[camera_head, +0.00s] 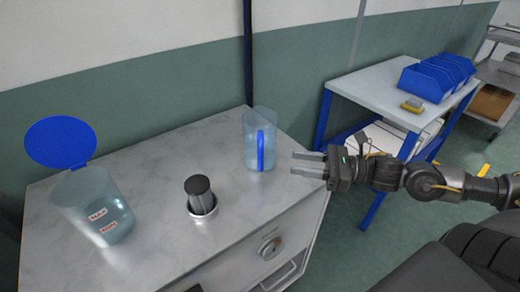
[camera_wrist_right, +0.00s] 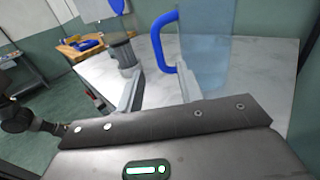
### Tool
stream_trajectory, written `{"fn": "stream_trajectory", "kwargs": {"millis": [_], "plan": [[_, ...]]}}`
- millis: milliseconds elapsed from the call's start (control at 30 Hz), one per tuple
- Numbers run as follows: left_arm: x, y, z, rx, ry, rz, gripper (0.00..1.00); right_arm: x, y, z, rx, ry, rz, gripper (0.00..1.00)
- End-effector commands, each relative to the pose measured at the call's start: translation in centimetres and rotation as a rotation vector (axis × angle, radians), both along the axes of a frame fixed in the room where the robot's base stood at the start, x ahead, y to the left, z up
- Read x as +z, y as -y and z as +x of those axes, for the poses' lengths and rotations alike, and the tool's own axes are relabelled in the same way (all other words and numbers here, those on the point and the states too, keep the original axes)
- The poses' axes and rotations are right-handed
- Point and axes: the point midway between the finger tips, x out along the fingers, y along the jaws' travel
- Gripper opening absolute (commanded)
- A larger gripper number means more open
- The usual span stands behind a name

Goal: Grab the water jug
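The water jug (camera_head: 257,136) is clear with a blue handle. It stands upright on the right part of the marble-topped counter (camera_head: 150,165). Its handle (camera_head: 261,151) faces the front. My right gripper (camera_head: 308,164) is open and empty, just right of the jug and apart from it, with its fingers pointing left toward it. In the right wrist view the jug (camera_wrist_right: 203,50) and its blue handle show beyond the two spread fingers (camera_wrist_right: 158,92). My left gripper is not in view.
A clear bin (camera_head: 95,205) with red-marked labels and an open blue lid (camera_head: 60,142) stands at the counter's left. A dark-capped cylinder (camera_head: 200,195) sits in a round opening between bin and jug. A side table (camera_head: 375,88) holds blue trays (camera_head: 437,77).

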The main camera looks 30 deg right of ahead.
Motion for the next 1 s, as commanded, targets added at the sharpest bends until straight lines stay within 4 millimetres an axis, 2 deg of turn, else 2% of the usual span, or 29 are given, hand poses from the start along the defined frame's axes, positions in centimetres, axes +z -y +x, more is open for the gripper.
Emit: {"fn": "stream_trajectory", "kwargs": {"millis": [333,600,1000], "plan": [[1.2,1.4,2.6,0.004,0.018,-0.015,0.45,0.0,-1.9,1.6,-0.002,0.005,0.001,0.37],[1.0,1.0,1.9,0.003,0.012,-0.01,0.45,0.1,-3.5,2.9,-0.007,0.0,0.004,0.37],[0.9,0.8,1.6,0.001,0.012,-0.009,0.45,0.1,-4.3,3.4,-0.005,0.0,0.004,0.37]]}}
